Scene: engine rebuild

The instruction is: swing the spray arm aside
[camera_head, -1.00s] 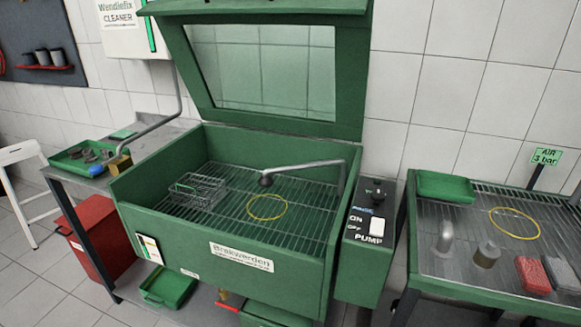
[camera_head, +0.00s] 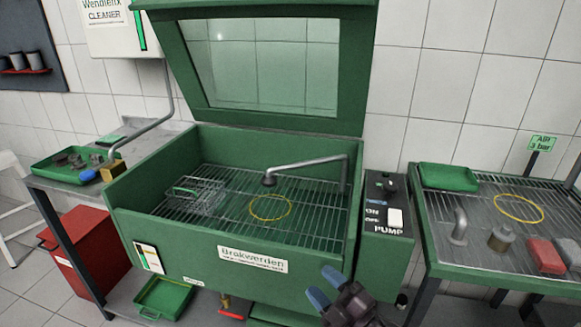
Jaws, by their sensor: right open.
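The spray arm (camera_head: 308,163) is a grey bent pipe at the right side of the green wash tub (camera_head: 225,252). It reaches left over the grid, and its dark nozzle head (camera_head: 269,180) hangs above the tub's middle, near the yellow ring (camera_head: 270,207). The tub's lid with a window stands raised. My right gripper (camera_head: 324,286) is at the bottom of the view, in front of the tub's front wall, below and apart from the spray arm. Its blue-tipped fingers are open and empty. My left gripper is not in view.
A wire basket (camera_head: 194,194) sits on the grid at left. The pump switch box (camera_head: 388,222) stands right of the tub. A drain table (camera_head: 470,262) at right holds a green tray (camera_head: 448,177) and several parts.

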